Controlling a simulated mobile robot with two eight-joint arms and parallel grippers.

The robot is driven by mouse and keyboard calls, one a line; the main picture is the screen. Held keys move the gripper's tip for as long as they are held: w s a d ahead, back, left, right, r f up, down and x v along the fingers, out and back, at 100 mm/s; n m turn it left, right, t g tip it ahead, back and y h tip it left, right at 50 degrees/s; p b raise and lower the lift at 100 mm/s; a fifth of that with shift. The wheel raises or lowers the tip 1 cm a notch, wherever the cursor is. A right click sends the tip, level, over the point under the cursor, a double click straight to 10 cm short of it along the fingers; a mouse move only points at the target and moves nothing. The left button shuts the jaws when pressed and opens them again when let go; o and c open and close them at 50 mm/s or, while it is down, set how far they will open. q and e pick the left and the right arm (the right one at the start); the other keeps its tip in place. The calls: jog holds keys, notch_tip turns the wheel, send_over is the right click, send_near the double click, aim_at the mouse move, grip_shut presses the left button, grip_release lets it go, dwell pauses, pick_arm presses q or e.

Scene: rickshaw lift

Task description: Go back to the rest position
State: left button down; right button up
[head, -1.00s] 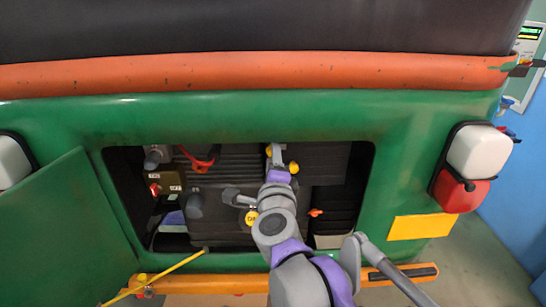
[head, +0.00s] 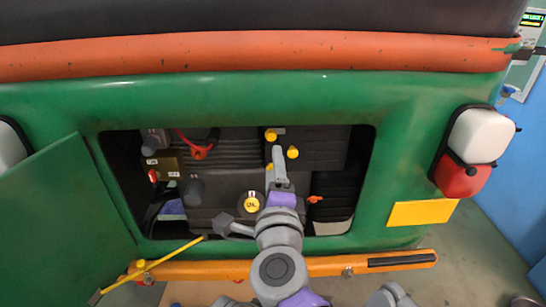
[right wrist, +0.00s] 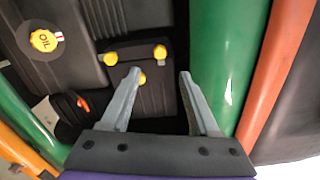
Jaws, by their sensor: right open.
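My right gripper (head: 278,152) reaches up in front of the open engine bay of the green rickshaw (head: 240,105). In the right wrist view the gripper (right wrist: 159,75) is open, its two grey fingers apart with nothing held between them. Yellow caps (head: 292,152) are close to the fingertips in the head view. One small yellow cap (right wrist: 142,78) shows beside the left finger in the wrist view. The yellow OIL cap (head: 252,203) sits lower, left of my right wrist.
The green hatch door (head: 65,225) stands open at left, with a yellow rod (head: 150,265) at the bay's lower edge. An orange bumper bar (head: 330,265) crosses below. Tail lights (head: 478,137) and a blue wall (head: 520,150) are at right. Floor at lower right is clear.

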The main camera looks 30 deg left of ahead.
jog(key=shift+s+d, duration=0.3)
jog(key=shift+s, duration=0.15)
jog(key=d+f+n+g+h, duration=0.2)
jog(key=d+f+n+g, duration=0.2)
jog(key=d+f+n, duration=1.05)
jog(key=s+d+f+g+h, duration=0.2)
jog(key=s+d+f, duration=0.1)
jog(key=d+f, duration=0.3)
jog(key=s+d+f+g+h, duration=0.2)
jog(key=d+f, duration=0.4)
jog(key=d, duration=0.4)
jog(key=s+d+f+g+h, duration=0.1)
jog(key=s+d+f+h, duration=0.2)
jog(key=d, duration=0.6)
jog(key=s+f, duration=0.2)
jog(key=s, duration=0.1)
jog(key=shift+s+f+g+h+p, duration=0.25)
jog(key=shift+f+g+h+p, duration=0.05)
jog(key=shift+f+g+p, duration=0.1)
jog(key=shift+w, duration=0.15)
